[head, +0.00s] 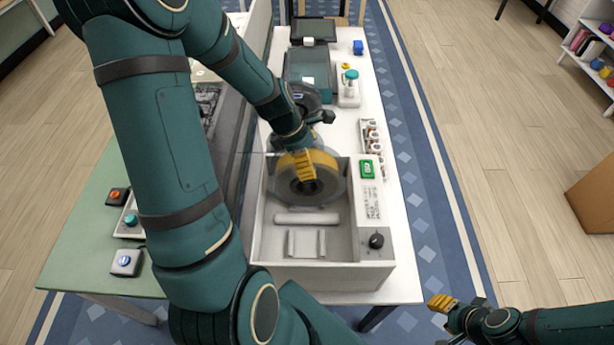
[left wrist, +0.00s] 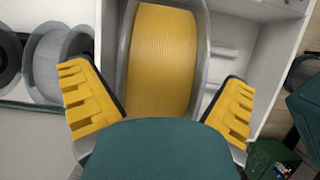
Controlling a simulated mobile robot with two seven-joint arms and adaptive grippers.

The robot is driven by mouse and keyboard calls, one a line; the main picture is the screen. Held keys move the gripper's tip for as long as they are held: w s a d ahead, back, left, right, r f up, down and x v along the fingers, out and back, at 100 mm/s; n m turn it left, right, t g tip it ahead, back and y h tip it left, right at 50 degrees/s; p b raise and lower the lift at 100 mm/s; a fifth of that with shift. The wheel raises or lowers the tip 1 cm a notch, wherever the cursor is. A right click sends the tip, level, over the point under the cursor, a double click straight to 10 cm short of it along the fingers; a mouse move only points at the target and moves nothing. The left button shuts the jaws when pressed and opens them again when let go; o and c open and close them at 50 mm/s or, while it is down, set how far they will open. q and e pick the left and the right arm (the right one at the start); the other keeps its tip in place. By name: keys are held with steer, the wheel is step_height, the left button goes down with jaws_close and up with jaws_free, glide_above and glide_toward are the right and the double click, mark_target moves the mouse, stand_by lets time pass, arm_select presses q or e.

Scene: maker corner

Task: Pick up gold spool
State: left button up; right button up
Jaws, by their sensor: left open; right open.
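The gold spool (head: 322,162) has yellow-gold filament between clear grey flanges. It stands upright at the back of an open white box (head: 263,232) on the white table. In the left wrist view the gold spool (left wrist: 163,60) fills the upper middle, between the two yellow-padded fingers. My left gripper (head: 306,170) is open and over the spool in the head view, hiding part of it. In the left wrist view the left gripper (left wrist: 158,105) shows a gap between each finger and the spool. My right gripper (head: 455,302) is off to the right of the table, open and empty.
A grey spool (left wrist: 60,55) and a dark one stand beside the box. A green switch (head: 366,169) and black knob (head: 376,240) sit on the box's right side. A teal-topped device (head: 349,88) stands farther back. The box's front part is empty.

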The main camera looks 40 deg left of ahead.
arm_select(q)
steer(key=c, duration=1.3)
steer(key=shift+o, duration=0.2)
steer(key=shift+w+r, duration=0.1)
